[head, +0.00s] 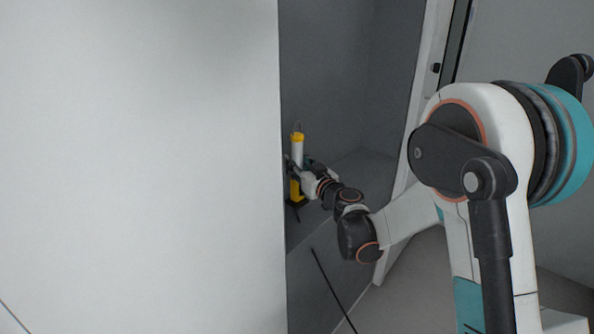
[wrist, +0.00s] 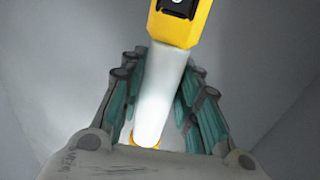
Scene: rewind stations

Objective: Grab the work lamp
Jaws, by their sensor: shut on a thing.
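The work lamp (head: 297,150) has yellow ends and a white middle and stands upright in a grey recess in the head view. In the wrist view the lamp (wrist: 160,95) runs between the two fingers, with a yellow end bearing a black panel at the top. My gripper (head: 306,178) reaches the lamp from the right. In the wrist view my gripper (wrist: 163,92) has its teal-padded fingers on both sides of the white section, shut on it. The lamp's lower end is mostly hidden by my gripper in the wrist view.
A large white panel (head: 140,165) fills the left of the head view, close beside the lamp. A pale door frame edge (head: 400,190) stands to the right of the recess. Grey floor (head: 415,275) shows clear at the lower middle.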

